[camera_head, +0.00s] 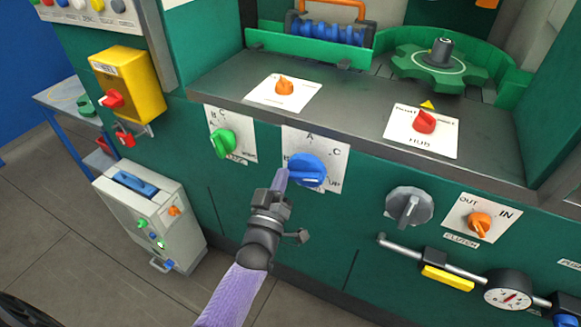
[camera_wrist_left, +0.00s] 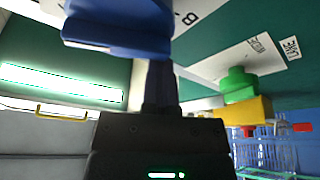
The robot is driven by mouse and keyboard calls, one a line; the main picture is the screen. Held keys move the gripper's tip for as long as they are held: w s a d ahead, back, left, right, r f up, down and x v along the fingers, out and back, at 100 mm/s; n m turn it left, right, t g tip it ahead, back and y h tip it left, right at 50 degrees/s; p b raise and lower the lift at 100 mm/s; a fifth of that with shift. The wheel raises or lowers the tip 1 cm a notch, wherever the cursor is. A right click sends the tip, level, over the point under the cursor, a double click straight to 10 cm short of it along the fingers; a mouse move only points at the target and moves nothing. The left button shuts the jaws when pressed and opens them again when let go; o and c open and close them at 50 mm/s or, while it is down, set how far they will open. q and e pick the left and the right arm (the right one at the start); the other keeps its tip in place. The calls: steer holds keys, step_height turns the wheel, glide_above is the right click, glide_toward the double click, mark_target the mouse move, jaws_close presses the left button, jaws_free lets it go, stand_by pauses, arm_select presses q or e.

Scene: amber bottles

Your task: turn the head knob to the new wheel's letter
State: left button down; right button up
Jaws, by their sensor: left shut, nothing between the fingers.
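A blue knob (camera_head: 308,169) sits on a white plate (camera_head: 325,147) with the letters A and C readable. Part of the plate's lower lettering is hidden. My left gripper (camera_head: 281,180) is shut and empty, its fingertips at the left side of the blue knob. In the left wrist view the blue knob (camera_wrist_left: 115,28) fills the top, beside the shut fingers (camera_wrist_left: 160,70); I cannot tell whether they touch. A green star-shaped wheel (camera_head: 415,68) with a dark hub lies on the machine top. My right gripper is not in view.
A green knob (camera_head: 222,143) on a lettered plate is left of the blue knob. A red knob (camera_head: 425,121) marked HUB and an orange knob (camera_head: 284,86) sit on the ledge. A grey knob (camera_head: 408,205) and a clutch knob (camera_head: 480,222) are right.

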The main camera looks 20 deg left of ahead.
arm_select(q)
steer(key=shift+d+f+n+g+y, duration=0.1)
steer(key=shift+f+n+g+y, duration=0.15)
steer(key=shift+n, duration=0.45)
steer(key=shift+f+n+g+y, duration=0.15)
steer(key=shift+n+y, duration=0.1)
steer(key=shift+n, duration=0.45)
